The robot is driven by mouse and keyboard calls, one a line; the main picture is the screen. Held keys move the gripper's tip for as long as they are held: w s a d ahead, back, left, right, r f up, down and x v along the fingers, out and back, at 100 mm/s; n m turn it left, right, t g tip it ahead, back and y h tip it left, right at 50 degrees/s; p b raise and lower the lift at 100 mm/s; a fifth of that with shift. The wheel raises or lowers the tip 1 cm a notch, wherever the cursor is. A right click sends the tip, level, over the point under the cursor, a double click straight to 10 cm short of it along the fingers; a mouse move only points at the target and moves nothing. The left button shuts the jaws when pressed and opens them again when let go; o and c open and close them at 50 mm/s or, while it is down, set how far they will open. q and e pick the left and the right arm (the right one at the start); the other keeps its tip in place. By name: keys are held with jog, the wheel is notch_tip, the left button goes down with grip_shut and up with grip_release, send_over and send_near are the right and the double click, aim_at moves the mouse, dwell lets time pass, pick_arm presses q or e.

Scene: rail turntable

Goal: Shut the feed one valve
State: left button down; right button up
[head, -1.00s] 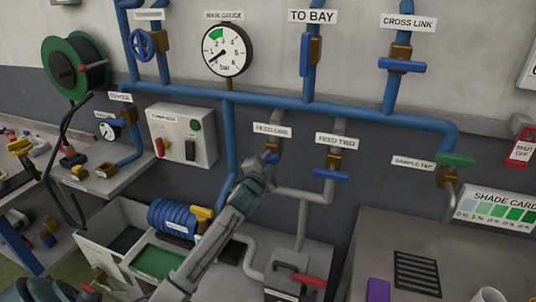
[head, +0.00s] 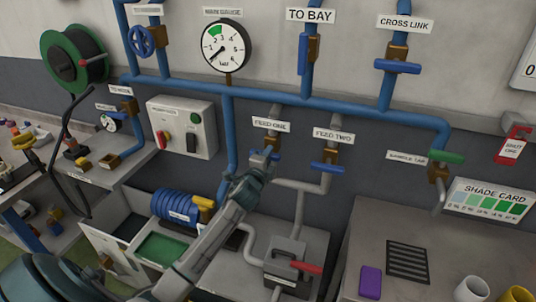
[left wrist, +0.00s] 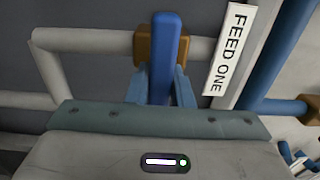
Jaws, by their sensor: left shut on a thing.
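The feed one valve (head: 274,140) sits under its FEED ONE label on a grey pipe below the blue main pipe. My left gripper (head: 263,160) is at this valve and hides much of its handle in the head view. In the left wrist view, the blue handle (left wrist: 164,50) stands between the gripper's fingers (left wrist: 162,90), which are shut on it. There it lies across the grey pipe, in front of the brass body (left wrist: 143,46). The FEED ONE label (left wrist: 229,48) is beside it. My right gripper is not in view.
The feed two valve (head: 327,167) is close by on the right, its blue handle across its pipe. A main gauge (head: 226,46) is above. A grey control box (head: 182,126) is on the left. A grey unit with a red handle (head: 306,267) stands below.

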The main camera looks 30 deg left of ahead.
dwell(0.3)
pick_arm(q)
jog(key=c, duration=1.3)
grip_release()
jog(key=shift+f, duration=0.1)
jog(key=shift+s+d, duration=0.1)
jog(key=shift+s, duration=0.25)
jog(key=b+v, duration=0.4)
jog(key=v, duration=0.6)
